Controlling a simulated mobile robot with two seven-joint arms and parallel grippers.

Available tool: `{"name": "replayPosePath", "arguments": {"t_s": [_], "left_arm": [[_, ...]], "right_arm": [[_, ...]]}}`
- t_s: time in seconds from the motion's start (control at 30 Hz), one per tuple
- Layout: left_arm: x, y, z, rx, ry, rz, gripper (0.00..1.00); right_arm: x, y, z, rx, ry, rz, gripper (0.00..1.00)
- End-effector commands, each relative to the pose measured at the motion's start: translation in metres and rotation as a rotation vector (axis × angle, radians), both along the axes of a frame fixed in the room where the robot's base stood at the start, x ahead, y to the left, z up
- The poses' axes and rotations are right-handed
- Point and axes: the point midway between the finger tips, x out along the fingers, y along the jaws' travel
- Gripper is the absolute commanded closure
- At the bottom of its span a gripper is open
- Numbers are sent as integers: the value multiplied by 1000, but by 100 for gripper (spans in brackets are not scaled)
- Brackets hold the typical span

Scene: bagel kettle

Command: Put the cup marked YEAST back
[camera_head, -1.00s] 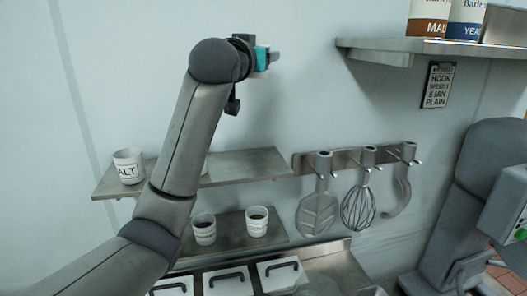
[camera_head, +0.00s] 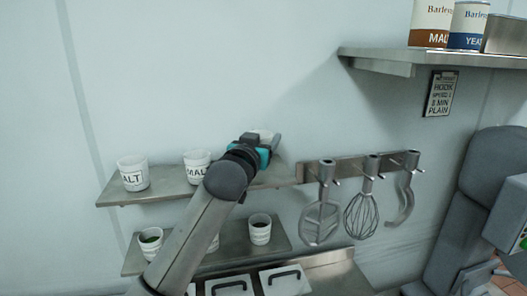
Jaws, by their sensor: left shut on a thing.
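My left gripper (camera_head: 270,146) is over the right part of the upper wall shelf (camera_head: 165,192) and shut on a white cup (camera_head: 262,134). Only a little of this cup shows behind the gripper, and its label is hidden, so I cannot read YEAST on it. I cannot tell whether the cup touches the shelf. To the left on the same shelf stand a white cup whose label shows "ALT" (camera_head: 133,174) and a cup marked MALT (camera_head: 197,168). My right gripper is not in view.
The lower shelf (camera_head: 235,243) holds a cup with green contents (camera_head: 150,241) and a dark-filled cup (camera_head: 260,229); another is mostly behind my arm. A utensil rail (camera_head: 345,168) with a whisk (camera_head: 361,212) is close right. A high shelf (camera_head: 400,59) holds cans.

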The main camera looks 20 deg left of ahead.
Motion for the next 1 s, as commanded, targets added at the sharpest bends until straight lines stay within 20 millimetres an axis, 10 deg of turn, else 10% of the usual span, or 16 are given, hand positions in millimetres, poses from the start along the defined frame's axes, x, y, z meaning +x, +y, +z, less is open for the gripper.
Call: {"name": "replayPosePath", "arguments": {"t_s": [0.6,0.63,1.0], "left_arm": [[0,0,-36,-1,2,0,92],[0,0,-36,-1,2,0,35],[0,0,-35,0,2,0,8]], "right_arm": [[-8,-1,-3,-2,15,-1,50],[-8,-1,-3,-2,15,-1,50],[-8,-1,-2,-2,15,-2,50]]}}
